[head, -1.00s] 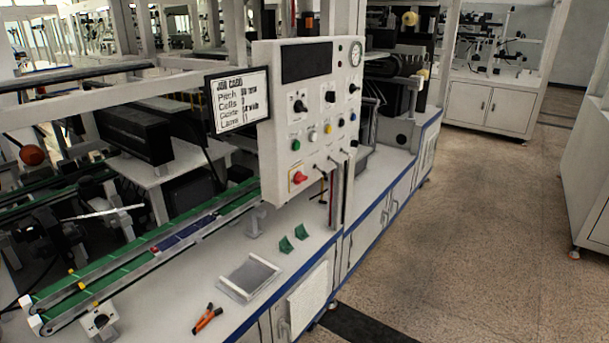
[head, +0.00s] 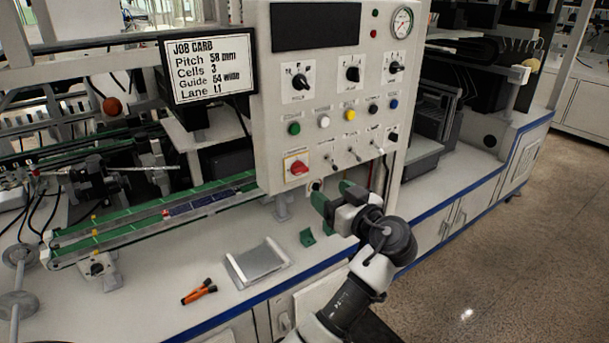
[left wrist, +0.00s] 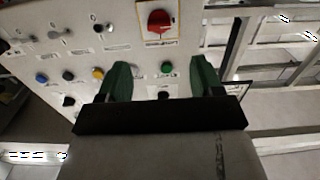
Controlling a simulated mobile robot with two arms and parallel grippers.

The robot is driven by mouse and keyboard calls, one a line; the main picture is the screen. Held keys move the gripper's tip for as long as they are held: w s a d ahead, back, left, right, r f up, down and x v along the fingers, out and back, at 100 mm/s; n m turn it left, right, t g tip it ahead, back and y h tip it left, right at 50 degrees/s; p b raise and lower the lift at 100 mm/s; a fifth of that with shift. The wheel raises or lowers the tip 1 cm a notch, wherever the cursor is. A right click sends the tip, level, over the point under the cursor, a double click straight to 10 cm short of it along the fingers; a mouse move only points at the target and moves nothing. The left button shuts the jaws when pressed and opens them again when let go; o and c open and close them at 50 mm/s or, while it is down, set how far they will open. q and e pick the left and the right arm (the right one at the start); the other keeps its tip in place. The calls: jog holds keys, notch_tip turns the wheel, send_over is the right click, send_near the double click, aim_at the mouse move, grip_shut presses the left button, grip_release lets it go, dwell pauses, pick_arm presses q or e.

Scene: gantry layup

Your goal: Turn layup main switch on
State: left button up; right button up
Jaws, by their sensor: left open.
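A red rotary switch (head: 297,168) sits on a square plate at the lower left of the upright white control panel (head: 333,78). It shows at the top of the left wrist view (left wrist: 158,22), where the panel appears turned over. The label under it is too small to read. My left gripper (head: 334,195) is open and empty, with green fingers apart, just below the panel's lower edge and to the right of the red switch. In the left wrist view the open fingers (left wrist: 161,78) point towards the panel, with the red switch beyond them. My right gripper is not in view.
The panel also bears dark knobs (head: 352,74), coloured buttons (head: 323,122), toggles (head: 350,154) and a gauge (head: 402,22). A job card screen (head: 209,68) stands left of it. A conveyor (head: 150,221), grey tray (head: 258,264) and orange tool (head: 198,291) are on the bench.

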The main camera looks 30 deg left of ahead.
aim_at(303, 171)
pick_arm(q)
jog(key=p+x, duration=0.2)
jog(key=x, duration=0.7)
jog(key=shift+w+a+r, duration=0.1)
jog(key=shift+a, duration=0.15)
jog(key=shift+w+a+p, duration=0.25)
jog(key=shift+a+p, duration=0.05)
jog(key=shift+a, duration=0.15)
jog(key=c, duration=0.9)
